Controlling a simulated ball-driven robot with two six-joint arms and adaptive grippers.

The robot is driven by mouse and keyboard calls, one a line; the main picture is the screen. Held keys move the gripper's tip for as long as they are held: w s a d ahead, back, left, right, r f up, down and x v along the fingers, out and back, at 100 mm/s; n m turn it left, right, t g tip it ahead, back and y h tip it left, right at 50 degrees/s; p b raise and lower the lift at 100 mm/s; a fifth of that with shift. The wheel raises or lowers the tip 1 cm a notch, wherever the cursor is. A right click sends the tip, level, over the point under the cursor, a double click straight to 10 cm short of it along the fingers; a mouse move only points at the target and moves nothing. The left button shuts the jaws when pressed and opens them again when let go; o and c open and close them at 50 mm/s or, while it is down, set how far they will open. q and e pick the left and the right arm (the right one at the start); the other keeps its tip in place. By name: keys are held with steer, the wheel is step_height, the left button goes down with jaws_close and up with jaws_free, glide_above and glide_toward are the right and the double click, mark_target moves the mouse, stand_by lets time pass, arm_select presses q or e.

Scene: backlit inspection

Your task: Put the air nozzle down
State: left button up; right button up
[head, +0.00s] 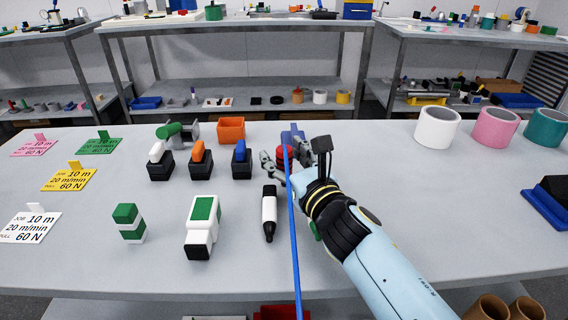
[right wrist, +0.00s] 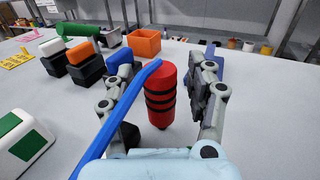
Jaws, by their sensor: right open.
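The air nozzle (right wrist: 161,95) is a red cylinder with black bands, upright, with its narrow end down. A blue hose (right wrist: 122,105) joins its top. In the head view the nozzle (head: 285,153) is partly hidden by my right gripper (head: 297,160) and the hose (head: 293,230). My right gripper (right wrist: 162,105) is open, one finger on each side of the nozzle, with gaps visible to both fingers. I cannot tell whether the nozzle's lower tip touches the table. My left gripper is not in view.
A blue item (head: 292,132) is just behind the right gripper. Left of it are an orange bin (head: 231,129) and black blocks with coloured tops (head: 201,163). A black-and-white marker (head: 269,213) lies nearer. Tape rolls (head: 437,128) stand far right; the table (head: 450,200) between is clear.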

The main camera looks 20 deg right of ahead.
steer(key=shift+c, duration=0.2)
jaws_close()
stand_by(0.8)
